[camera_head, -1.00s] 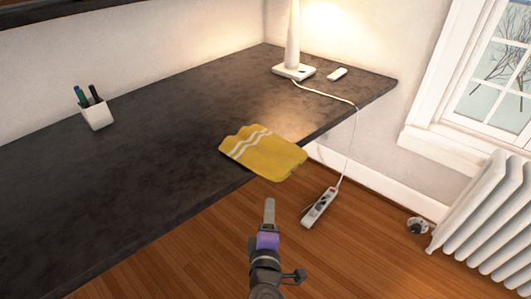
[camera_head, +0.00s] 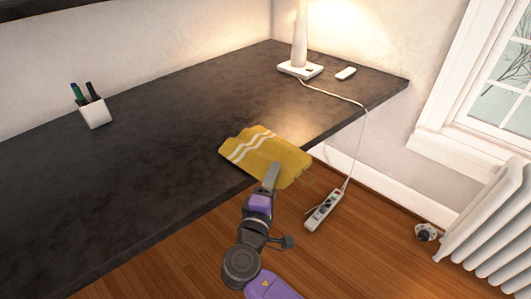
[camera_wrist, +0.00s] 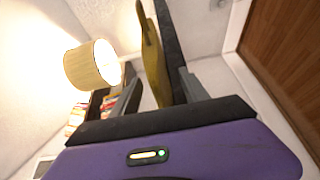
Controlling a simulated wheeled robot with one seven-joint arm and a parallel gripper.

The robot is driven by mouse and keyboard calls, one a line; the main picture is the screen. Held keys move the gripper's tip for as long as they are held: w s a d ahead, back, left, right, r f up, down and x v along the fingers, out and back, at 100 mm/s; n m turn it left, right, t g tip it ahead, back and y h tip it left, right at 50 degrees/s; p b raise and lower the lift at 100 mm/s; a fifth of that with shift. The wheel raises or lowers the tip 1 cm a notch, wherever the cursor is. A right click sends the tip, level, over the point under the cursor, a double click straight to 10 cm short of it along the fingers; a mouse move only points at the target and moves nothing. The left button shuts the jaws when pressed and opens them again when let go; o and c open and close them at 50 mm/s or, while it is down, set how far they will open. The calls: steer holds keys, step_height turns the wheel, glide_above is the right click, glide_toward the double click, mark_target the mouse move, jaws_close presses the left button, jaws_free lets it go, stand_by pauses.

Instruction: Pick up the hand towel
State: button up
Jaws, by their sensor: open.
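The hand towel (camera_head: 262,150) is yellow with white stripes. It lies on the dark desk with its right part hanging past the front edge. My gripper (camera_head: 270,178) is at that overhanging part, its fingers overlapping the towel in the head view. In the wrist view, my gripper (camera_wrist: 160,78) is open, and the towel (camera_wrist: 154,55) shows edge-on between the two fingers. I cannot tell whether either finger touches it.
The dark desk (camera_head: 160,140) holds a white pen cup (camera_head: 95,112), a lamp (camera_head: 300,68) and a small white object (camera_head: 346,73). The lamp's cord runs over the desk edge to a power strip (camera_head: 324,207). A radiator (camera_head: 495,215) stands at right.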

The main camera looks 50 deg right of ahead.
mark_target(272, 157)
steer(key=shift+x, duration=2.3)
steer(key=shift+r, duration=0.1)
jaws_close()
